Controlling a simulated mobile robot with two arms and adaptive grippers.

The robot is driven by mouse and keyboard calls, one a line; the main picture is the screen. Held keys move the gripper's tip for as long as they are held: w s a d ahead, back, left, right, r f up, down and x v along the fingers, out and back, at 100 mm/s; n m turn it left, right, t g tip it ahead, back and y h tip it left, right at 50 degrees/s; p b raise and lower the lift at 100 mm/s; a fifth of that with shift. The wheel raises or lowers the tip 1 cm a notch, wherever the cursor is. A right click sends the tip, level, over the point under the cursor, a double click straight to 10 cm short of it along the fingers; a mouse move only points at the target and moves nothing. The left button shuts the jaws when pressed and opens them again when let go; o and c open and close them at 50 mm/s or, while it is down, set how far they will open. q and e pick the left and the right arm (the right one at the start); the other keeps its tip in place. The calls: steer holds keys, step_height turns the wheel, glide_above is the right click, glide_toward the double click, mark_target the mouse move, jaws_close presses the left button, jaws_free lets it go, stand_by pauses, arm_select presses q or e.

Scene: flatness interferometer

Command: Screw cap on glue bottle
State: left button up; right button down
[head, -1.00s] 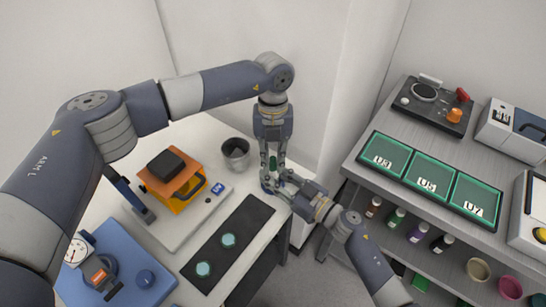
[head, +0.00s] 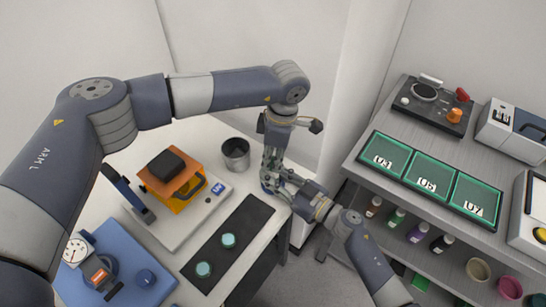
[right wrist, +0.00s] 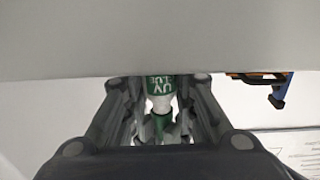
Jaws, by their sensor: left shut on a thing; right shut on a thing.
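My left gripper (head: 272,164) reaches down from above and is shut on the cap, which its fingers mostly hide. My right gripper (head: 272,184) comes in from the lower right, directly below it, and is shut on the glue bottle. In the right wrist view the glue bottle (right wrist: 162,84) shows a green label with white "UV" lettering and a pale shoulder between my right gripper's fingers (right wrist: 162,105). A green tapered part (right wrist: 160,126) shows against the shoulder. I cannot tell whether the threads are fully engaged.
A metal cup (head: 236,153) stands close left of the grippers. A black mat (head: 240,225) with two teal discs and an orange UV device (head: 182,185) are on the white table. A grey shelf (head: 353,168) with trays stands right.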

arm_select(q)
steer(key=m, duration=0.7)
steer(key=shift+t, duration=0.4)
steer(key=o, duration=0.6)
steer(key=shift+r, duration=0.1)
steer(key=shift+r, duration=2.15)
